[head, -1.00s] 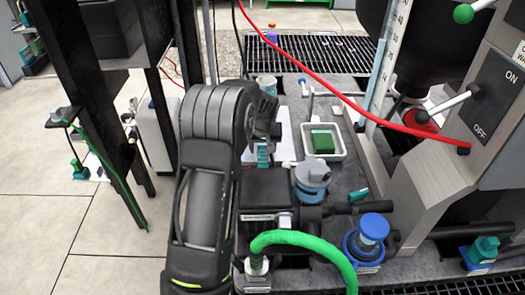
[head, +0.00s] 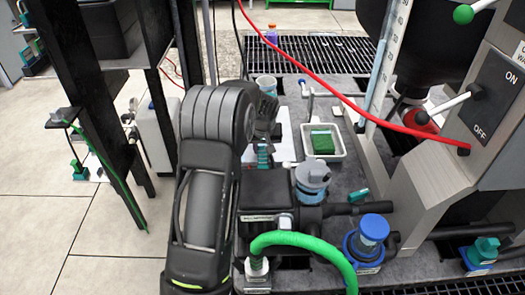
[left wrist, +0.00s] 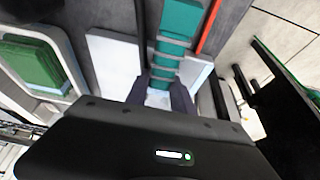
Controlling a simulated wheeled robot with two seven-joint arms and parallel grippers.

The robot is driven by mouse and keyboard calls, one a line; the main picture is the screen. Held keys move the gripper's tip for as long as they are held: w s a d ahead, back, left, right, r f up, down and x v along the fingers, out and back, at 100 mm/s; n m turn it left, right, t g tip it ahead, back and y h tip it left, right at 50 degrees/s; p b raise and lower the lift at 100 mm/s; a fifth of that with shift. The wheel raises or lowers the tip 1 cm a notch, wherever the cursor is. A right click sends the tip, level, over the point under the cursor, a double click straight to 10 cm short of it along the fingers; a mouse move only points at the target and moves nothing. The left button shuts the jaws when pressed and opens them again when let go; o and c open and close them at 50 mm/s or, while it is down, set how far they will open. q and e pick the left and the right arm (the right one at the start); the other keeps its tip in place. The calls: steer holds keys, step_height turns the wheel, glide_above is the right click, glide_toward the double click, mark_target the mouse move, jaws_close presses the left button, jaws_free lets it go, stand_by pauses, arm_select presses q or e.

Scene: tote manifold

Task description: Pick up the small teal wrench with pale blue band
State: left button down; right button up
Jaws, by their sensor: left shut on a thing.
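The small teal wrench (left wrist: 180,20) shows in the left wrist view as a teal bar with paler bands, running up from between my fingers. My left gripper (left wrist: 166,88) is shut on its near end. In the head view, the wrench (head: 263,153) shows as a small teal banded strip over a white surface. My left gripper (head: 268,130) is just above it there, partly hidden by my own wrist. I cannot tell whether the wrench is clear of the surface. My right gripper is in neither view.
A white tray with a green block (head: 323,143) stands just right of the wrench. A red cable (head: 340,95) crosses above.

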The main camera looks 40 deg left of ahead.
mark_target(262, 149)
arm_select(q)
step_height(262, 149, up, 10)
steer(key=shift+p, duration=0.4)
stand_by(0.7)
